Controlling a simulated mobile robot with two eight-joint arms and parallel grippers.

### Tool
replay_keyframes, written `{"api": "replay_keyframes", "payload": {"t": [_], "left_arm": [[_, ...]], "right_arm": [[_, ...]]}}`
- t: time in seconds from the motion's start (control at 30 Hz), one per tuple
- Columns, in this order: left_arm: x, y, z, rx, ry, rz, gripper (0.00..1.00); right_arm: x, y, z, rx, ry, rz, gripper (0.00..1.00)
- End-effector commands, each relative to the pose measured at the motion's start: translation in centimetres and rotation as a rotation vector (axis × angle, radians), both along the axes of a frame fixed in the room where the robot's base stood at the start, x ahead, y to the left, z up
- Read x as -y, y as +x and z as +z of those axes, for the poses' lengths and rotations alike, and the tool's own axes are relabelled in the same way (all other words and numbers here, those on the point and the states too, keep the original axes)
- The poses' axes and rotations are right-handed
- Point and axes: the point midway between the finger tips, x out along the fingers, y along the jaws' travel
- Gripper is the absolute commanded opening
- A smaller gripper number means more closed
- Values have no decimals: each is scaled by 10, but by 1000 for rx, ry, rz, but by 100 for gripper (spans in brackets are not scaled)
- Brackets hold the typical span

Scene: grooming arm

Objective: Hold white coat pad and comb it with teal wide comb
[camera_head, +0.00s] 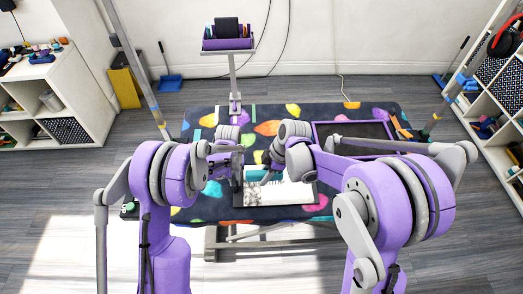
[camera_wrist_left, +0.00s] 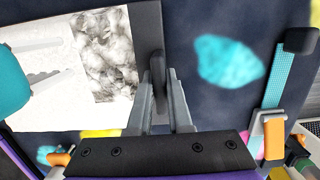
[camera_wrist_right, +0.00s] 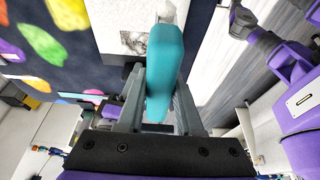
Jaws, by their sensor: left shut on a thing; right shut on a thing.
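The white coat pad (camera_head: 290,193) lies on the table in a dark frame, with a grey tangled patch (camera_wrist_left: 106,55) at one end in the left wrist view. My left gripper (camera_wrist_left: 160,95) is shut on a dark upright tab at the frame's edge, beside the grey patch. My right gripper (camera_wrist_right: 158,95) is shut on the teal wide comb (camera_wrist_right: 164,65), which is over the pad. The comb's teal body (camera_wrist_left: 10,85) also shows at the left edge of the left wrist view, with pale teeth over the white part. I cannot tell whether the teeth touch the pad.
The table (camera_head: 200,205) has a dark cover with coloured spots. A purple-rimmed tray (camera_head: 316,128) lies at its back right. A purple caddy (camera_head: 228,44) stands on a post behind. In the left wrist view, a teal strip (camera_wrist_left: 277,75) and small tools lie right of my gripper.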

Motion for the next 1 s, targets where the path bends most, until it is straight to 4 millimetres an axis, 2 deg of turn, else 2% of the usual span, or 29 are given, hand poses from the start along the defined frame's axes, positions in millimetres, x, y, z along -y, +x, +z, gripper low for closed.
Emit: {"api": "replay_keyframes", "payload": {"t": [0.03, 0.1, 0.23, 0.37, 0.7, 1.0], "left_arm": [[0, 0, 0, 0, 0, 0, 0], [0, 0, 0, 0, 0, 0, 0], [0, 0, 0, 0, 0, 0, 0], [0, 0, 0, 0, 0, 0, 0], [0, 0, 0, 0, 0, 0, 0], [0, 0, 0, 0, 0, 0, 0]], "right_arm": [[-6, -13, 0, 1, 0, 2, 0], [-12, -24, -1, 1, 0, -1, 0], [-17, -34, -2, 1, 0, -5, 0], [-17, -35, -11, 1, 0, -7, 0], [-17, -34, -49, 1, 0, -7, 0], [-17, -35, -61, 1, 0, -7, 0]]}}
